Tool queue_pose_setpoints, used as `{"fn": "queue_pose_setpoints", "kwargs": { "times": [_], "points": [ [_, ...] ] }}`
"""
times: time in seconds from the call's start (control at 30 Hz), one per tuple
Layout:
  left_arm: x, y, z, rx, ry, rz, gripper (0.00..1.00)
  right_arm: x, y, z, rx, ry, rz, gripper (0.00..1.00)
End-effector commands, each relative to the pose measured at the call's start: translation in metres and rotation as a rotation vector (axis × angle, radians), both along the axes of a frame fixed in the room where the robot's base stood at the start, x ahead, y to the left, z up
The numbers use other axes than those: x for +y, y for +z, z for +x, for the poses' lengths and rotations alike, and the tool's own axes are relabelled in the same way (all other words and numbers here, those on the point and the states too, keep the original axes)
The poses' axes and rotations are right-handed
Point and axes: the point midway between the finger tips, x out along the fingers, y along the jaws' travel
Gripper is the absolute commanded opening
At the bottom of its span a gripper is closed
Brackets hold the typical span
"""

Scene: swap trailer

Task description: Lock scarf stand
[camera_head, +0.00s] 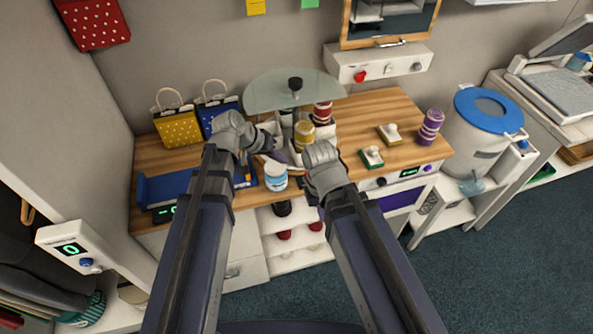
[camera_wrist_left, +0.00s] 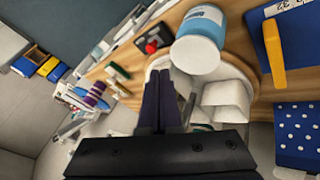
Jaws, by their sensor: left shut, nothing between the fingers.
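A stand with a round, translucent top (camera_head: 268,92) and a black knob (camera_head: 295,83) is at the back of the wooden counter; I cannot tell for sure that it is the scarf stand. Red (camera_head: 322,112) and yellow (camera_head: 304,134) rolled items stand in white holders below the top. My left gripper (camera_head: 278,153) is shut and empty in front of these holders. In the left wrist view its dark fingers (camera_wrist_left: 166,98) are together over a white, round-edged tray. My right gripper (camera_head: 322,168) is right of it; its fingers are hidden behind its wrist.
A blue-and-white jar (camera_head: 275,176) stands close to both grippers. Yellow (camera_head: 176,126) and blue (camera_head: 218,105) gift bags are at left. Stamps (camera_head: 371,157), a purple roll (camera_head: 430,126) and a blue-lidded bin (camera_head: 487,108) are at right. A drawer unit (camera_head: 378,62) hangs above.

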Motion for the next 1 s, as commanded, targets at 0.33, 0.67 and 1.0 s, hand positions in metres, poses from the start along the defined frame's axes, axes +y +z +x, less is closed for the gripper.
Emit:
{"fn": "queue_pose_setpoints", "kwargs": {
  "times": [0.33, 0.67, 1.0],
  "points": [
    [-0.006, -0.013, 0.003, 0.000, -0.001, 0.001, 0.00, 0.000, -0.013, 0.000, 0.000, 0.000, 0.000, 0.00],
    [-0.027, -0.053, 0.016, 0.001, -0.002, 0.002, 0.00, 0.000, -0.053, 0.000, 0.000, 0.000, 0.000, 0.00],
    [-0.047, -0.084, 0.027, 0.001, 0.000, 0.001, 0.00, 0.000, -0.084, 0.000, 0.000, 0.000, 0.000, 0.00]
  ]
}}
